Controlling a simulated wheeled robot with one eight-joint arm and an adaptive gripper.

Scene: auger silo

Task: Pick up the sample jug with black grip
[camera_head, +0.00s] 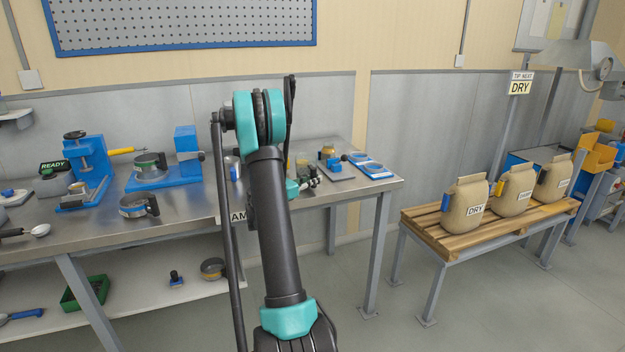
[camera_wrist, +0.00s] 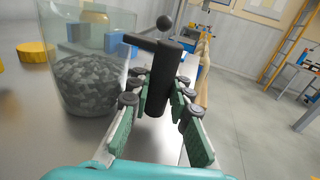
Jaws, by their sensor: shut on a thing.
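The sample jug (camera_wrist: 88,82) is a clear container partly filled with dark grey pellets. It stands upright at the left of the wrist view, with its black grip (camera_wrist: 160,75) toward me. My gripper (camera_wrist: 158,98) is shut on that grip, its green-padded fingers on either side of it. The jug appears to be on or just above the steel bench top (camera_wrist: 35,125); I cannot tell which. In the head view my gripper (camera_head: 303,184) is partly hidden behind my arm near the bench's right end, and the jug is mostly hidden there.
Blue bench devices (camera_head: 88,170) and pots with black handles (camera_head: 138,205) stand left on the bench. Blue-rimmed trays (camera_head: 375,170) lie at its right end. A wooden pallet stand (camera_head: 480,228) holds paper sacks (camera_head: 465,207) at right. Floor between is clear.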

